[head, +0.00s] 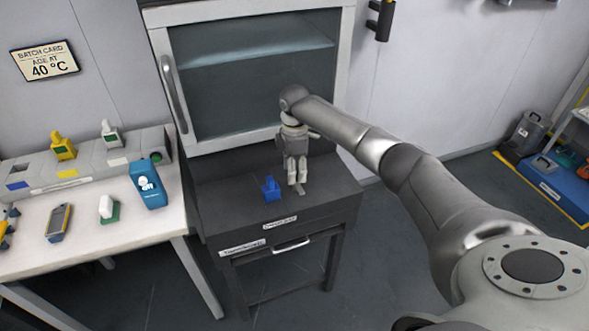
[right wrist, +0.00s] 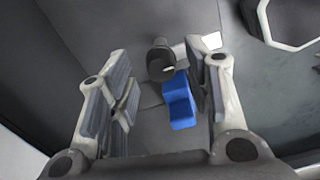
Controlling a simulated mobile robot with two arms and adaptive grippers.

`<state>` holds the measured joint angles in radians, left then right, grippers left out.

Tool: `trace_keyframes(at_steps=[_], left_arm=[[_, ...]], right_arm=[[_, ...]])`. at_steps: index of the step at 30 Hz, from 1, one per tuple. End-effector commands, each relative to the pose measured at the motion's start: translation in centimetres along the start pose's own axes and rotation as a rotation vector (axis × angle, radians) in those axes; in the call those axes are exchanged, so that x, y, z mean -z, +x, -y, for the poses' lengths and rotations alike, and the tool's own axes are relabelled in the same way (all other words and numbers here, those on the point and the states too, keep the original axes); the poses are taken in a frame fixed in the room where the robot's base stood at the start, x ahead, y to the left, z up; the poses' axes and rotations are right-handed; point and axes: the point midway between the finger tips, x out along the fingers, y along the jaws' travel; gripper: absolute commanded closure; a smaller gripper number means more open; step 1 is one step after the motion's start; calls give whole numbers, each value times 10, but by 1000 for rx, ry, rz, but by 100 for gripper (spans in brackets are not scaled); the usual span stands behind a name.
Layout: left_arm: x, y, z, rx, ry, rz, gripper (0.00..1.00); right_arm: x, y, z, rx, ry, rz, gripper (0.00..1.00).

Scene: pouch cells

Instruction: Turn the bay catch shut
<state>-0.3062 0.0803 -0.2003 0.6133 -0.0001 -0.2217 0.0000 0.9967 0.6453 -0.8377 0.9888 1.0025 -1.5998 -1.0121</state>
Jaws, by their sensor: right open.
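A small blue stepped piece (head: 270,188), which I take for the bay catch, stands on the dark cabinet top (head: 235,210) below the glass-fronted chamber. In the right wrist view the blue piece (right wrist: 181,102) shows beside a dark round post (right wrist: 160,62). My right gripper (head: 297,186) points down just right of the blue piece. Its fingers are apart in the right wrist view (right wrist: 160,100), with the blue piece seen between them, nearer the right-hand finger. Whether they touch it I cannot tell. My left gripper is not in view.
The chamber door (head: 250,75) with its long handle (head: 174,93) rises behind the cabinet top. The cabinet top's left part is clear.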

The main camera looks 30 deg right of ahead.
Motion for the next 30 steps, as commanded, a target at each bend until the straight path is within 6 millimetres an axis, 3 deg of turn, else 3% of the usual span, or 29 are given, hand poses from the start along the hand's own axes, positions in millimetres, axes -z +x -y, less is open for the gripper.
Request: trace_keyframes(at_steps=[5, 12, 23, 30], left_arm=[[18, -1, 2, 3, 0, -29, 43], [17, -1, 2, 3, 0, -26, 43], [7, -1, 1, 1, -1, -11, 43], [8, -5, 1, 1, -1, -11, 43]], right_arm=[[0, 9, 0, 0, 0, 0, 54], [0, 10, 0, -1, 0, 0, 54], [0, 10, 0, -1, 1, 0, 100], [0, 8, 0, 0, 20, 0, 100]])
